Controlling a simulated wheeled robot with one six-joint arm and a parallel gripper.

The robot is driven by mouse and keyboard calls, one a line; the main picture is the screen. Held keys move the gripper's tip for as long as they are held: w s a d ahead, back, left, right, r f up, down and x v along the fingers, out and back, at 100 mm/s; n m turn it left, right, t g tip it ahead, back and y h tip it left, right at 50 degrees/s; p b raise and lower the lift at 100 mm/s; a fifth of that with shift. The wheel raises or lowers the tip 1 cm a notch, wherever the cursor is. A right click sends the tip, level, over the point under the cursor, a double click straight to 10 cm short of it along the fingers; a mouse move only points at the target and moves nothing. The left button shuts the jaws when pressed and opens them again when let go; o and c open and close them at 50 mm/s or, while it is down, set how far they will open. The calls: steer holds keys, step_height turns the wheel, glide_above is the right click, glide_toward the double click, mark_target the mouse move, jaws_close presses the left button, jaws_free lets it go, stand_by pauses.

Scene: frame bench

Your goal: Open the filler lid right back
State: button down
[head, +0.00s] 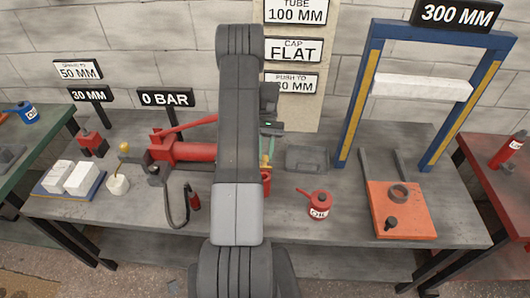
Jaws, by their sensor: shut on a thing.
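A red hand pump (190,151) with a long red lever lies on the bench at left of centre. Its right part runs behind my arm, and a bit of red shows again on the arm's right side. My gripper (265,158) is at that right end, pointing down, mostly hidden behind my arm. It is shut on a small yellowish part there, which looks like the filler lid (264,167). How far the lid is tilted cannot be made out.
A grey tray (306,159) and a red oil can (319,204) stand right of my gripper. A blue and yellow press frame (360,95) and an orange plate (402,215) are further right. A black hose (170,205) hangs left of my arm.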

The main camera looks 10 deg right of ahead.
steer(key=shift+w+d+f+g, duration=0.1)
steer(key=shift+w+f+g, duration=0.2)
steer(key=shift+g, duration=0.4)
steer(key=shift+w+r+y, duration=0.1)
steer(key=shift+r+y, duration=0.05)
steer(key=shift+y, duration=0.15)
steer(key=c, duration=1.3)
jaws_free()
steer(key=shift+o, duration=0.2)
